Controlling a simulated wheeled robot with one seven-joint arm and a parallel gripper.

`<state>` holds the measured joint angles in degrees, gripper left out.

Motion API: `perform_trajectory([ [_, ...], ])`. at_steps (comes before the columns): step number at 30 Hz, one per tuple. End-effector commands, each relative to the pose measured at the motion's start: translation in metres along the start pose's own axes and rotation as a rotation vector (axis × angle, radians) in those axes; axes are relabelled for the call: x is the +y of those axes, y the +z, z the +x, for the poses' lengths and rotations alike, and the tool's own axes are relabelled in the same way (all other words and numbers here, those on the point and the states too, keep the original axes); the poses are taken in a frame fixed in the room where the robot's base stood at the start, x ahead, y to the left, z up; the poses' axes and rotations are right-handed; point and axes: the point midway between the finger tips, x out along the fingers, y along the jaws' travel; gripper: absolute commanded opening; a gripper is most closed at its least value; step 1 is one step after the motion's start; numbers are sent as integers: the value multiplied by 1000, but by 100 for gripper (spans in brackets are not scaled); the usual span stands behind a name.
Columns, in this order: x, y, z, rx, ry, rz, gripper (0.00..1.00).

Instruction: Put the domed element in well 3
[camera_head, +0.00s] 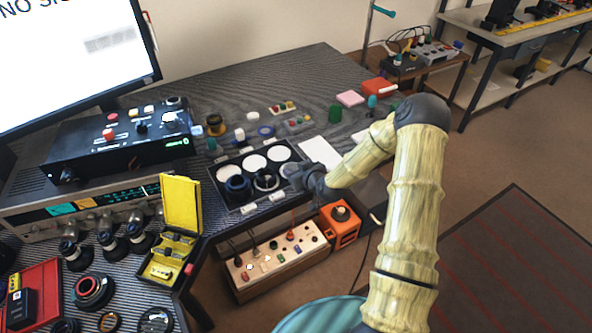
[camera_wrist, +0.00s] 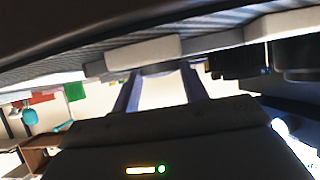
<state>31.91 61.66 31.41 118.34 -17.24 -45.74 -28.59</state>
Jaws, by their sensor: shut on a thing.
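The black tray (camera_head: 215,180) with two rows of round wells lies on the striped bench, and white round floors show in several of them. A dark ring-shaped part (camera_head: 237,188) stands in the front left well, and another dark part (camera_head: 266,180) is in the front middle well. My gripper (camera_head: 294,178) is low at the tray's right end, over the front right well. In the wrist view my gripper (camera_wrist: 158,76) is shut on a small greyish rounded piece, mostly hidden, which I cannot clearly identify as the domed element. Well numbers are not readable.
A yellow case (camera_head: 181,205) stands open to the left. A white sheet (camera_head: 318,153) lies to the right; small coloured parts are behind.

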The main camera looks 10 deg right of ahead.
Motion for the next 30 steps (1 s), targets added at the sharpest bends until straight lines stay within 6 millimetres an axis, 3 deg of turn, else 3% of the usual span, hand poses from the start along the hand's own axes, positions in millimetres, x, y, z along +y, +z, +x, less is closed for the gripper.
perform_trajectory([
  [5,0,4,2,0,0,0,21],
  [6,0,2,1,0,0,0,52],
  [9,0,2,1,0,-1,0,66],
  [20,0,-1,-4,1,0,0,66],
  [30,0,-1,-61,0,0,-1,66],
])
